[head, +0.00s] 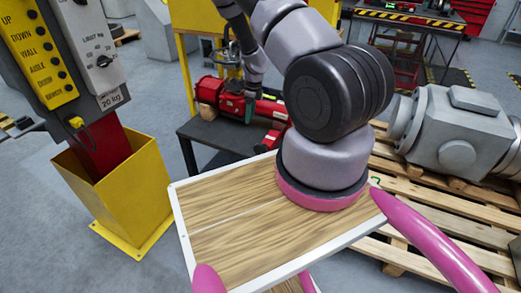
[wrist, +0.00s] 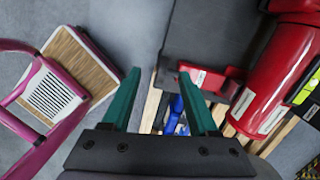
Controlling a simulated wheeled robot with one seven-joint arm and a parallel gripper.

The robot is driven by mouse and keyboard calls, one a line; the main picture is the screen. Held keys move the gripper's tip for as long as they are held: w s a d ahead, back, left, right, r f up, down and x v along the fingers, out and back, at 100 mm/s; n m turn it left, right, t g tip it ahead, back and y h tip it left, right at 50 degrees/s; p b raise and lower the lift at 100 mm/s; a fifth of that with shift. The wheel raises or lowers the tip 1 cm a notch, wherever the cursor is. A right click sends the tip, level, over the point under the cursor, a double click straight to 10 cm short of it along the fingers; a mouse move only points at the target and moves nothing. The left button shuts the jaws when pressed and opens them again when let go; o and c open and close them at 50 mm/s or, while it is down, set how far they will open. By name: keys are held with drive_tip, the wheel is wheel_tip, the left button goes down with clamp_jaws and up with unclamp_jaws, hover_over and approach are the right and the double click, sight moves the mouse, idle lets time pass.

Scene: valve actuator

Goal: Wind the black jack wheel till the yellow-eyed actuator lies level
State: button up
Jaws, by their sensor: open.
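The red actuator (head: 268,108) lies on wooden blocks on a dark table in the head view, partly behind my arm. In the wrist view its red body (wrist: 272,85) fills the right side, with white and yellow-green labels. My gripper (head: 249,108) is in front of the actuator in the head view. In the wrist view my gripper (wrist: 158,75) has its two green fingers spread, with nothing clamped between them. A blue part (wrist: 177,112) shows beyond the fingers, between wooden bars. I cannot make out the black jack wheel or a yellow eye with certainty.
The dark table (head: 203,133) has open floor at its left. A yellow bin-like base (head: 118,205) with a red post and control panel stands at left. A pallet (head: 435,205) bearing a grey machine (head: 455,130) stands at right. A yellow frame (head: 187,75) rises behind.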

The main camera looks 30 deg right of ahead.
drive_tip(key=m+h, duration=0.1)
drive_tip(key=m, duration=0.1)
hover_over(261, 144)
drive_tip(key=shift+g, duration=0.4)
wheel_tip(261, 144, down, 8)
drive_tip(key=shift+a+f, duration=0.15)
drive_tip(key=shift+f, duration=0.1)
wheel_tip(261, 144, down, 11)
drive_tip(key=shift+r, duration=0.2)
clamp_jaws()
